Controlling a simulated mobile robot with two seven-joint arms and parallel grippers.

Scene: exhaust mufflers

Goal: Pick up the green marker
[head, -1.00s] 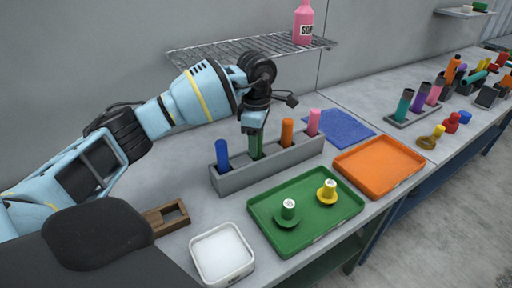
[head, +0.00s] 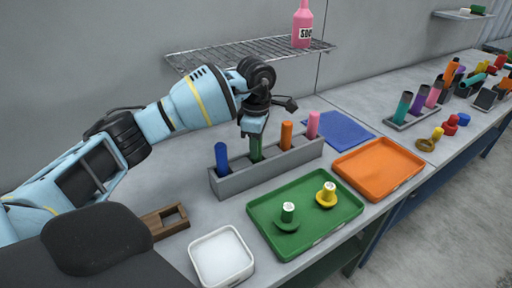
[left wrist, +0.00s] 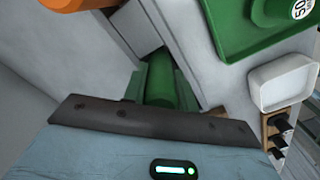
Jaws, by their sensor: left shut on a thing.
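The green marker (head: 256,150) stands in a slot of the grey holder (head: 268,174), between a blue marker and an orange one. My left gripper (head: 254,134) comes down from above and is shut on the marker's upper part. In the left wrist view the green marker (left wrist: 161,84) shows between the two fingers. Its lower end is hidden by the holder's wall. My right gripper is not in view.
The holder also carries a blue marker (head: 221,158), an orange marker (head: 286,134) and a pink marker (head: 313,125). A green tray (head: 262,210), an orange tray (head: 378,166) and a white tray (head: 221,257) lie nearby. A wire shelf (head: 235,52) hangs above.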

